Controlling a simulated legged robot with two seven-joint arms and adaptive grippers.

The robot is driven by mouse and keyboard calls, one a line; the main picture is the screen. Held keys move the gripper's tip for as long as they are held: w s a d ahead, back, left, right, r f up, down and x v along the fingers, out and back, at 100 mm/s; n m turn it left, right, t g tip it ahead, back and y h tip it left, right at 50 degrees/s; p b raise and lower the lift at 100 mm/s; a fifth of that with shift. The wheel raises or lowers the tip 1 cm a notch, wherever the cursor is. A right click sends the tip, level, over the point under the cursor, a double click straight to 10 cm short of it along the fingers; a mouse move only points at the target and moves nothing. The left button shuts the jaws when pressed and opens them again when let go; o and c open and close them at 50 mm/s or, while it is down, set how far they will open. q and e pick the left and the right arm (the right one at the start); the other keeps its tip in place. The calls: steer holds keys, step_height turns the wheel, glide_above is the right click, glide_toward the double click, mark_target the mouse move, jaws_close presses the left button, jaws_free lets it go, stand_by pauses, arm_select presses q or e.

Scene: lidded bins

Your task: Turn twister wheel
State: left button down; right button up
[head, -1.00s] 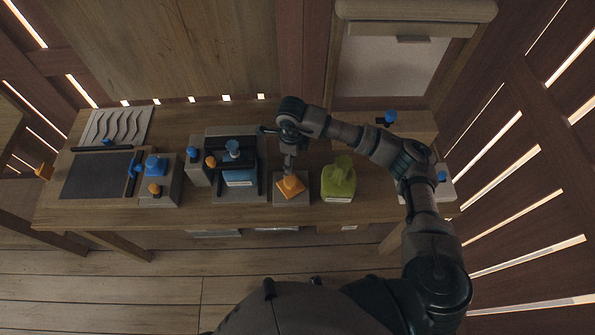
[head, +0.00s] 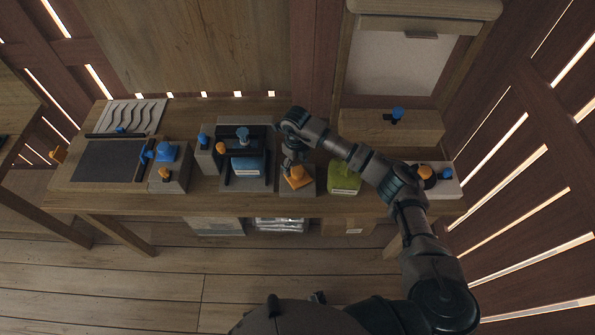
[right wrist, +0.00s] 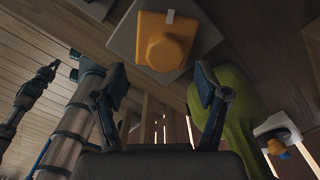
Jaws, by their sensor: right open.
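An orange wheel-like knob (head: 297,178) sits on a small grey block (head: 298,191) near the table's front edge, in the middle of the head view. In the right wrist view the orange knob (right wrist: 166,43) shows at top centre on its grey base (right wrist: 122,40), with a pale mark on its edge. My right gripper (head: 289,163) is just above and behind the knob in the head view. In the right wrist view my right gripper (right wrist: 160,84) has its fingers spread with nothing between them, and the knob lies beyond them. My left gripper is not seen.
A green object (head: 344,179) stands close to the right of the grey block. A blue device in a dark frame (head: 247,166) is close on its left. A box with blue and orange knobs (head: 174,177) stands farther left. The table's front edge (head: 240,203) is near.

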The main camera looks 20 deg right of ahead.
mark_target(297, 170)
step_height(297, 170, down, 4)
steer(key=shift+w+f, duration=0.15)
steer(key=shift+f, duration=0.05)
steer(key=shift+d+f, duration=0.4)
steer(key=shift+d, duration=0.4)
steer(key=shift+c, duration=0.3)
steer(key=shift+a, duration=0.5)
steer(key=c, duration=0.8)
steer(key=shift+a, duration=0.2)
steer(key=shift+c, duration=1.4)
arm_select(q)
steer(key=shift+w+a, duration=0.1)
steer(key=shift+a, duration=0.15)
arm_select(e)
steer(key=shift+d, duration=0.1)
